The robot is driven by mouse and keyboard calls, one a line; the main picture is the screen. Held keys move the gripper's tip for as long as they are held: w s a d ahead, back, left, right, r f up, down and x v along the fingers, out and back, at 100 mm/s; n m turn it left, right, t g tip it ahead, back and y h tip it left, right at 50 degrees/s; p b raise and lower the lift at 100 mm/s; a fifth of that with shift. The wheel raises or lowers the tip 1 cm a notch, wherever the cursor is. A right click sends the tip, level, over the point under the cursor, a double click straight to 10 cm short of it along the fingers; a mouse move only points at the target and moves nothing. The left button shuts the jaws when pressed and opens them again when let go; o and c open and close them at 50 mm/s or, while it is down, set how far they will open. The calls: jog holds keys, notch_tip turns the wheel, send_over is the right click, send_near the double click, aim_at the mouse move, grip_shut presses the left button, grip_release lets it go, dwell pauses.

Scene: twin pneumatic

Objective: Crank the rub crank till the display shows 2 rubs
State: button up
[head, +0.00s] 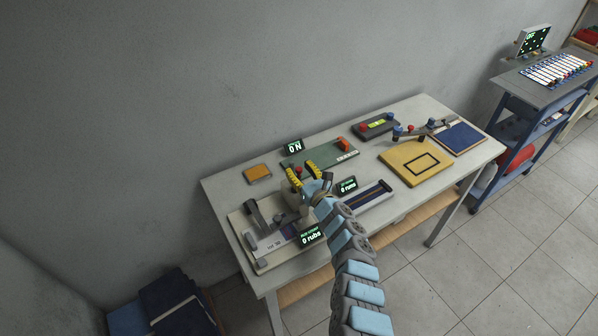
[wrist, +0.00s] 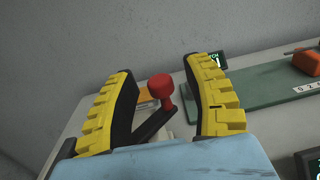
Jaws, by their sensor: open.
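The rub display (head: 311,236) reads "0 rubs" at the front left of the table. It stands by a grey-and-white rubbing device (head: 266,232) on a pale base. In the wrist view, a red knob (wrist: 161,87) on a dark crank arm (wrist: 152,124) stands between my gripper's two yellow fingers (wrist: 157,72). The fingers are spread, with visible gaps on both sides of the knob. In the head view my gripper (head: 304,172) is over the left half of the table, and it and my arm hide part of the device.
A green board (head: 320,154) with an "0 N" display (head: 293,146) lies behind my gripper. An orange block (head: 257,173) is at the back left. A "0 runs" display (head: 347,185), a long slide unit (head: 372,193) and a yellow board (head: 416,162) are to the right.

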jog(key=shift+w+a, duration=0.1)
grip_shut()
jog(key=shift+m+t+h, duration=0.3)
jog(key=shift+m+h, duration=0.1)
jog(key=shift+h, duration=0.1)
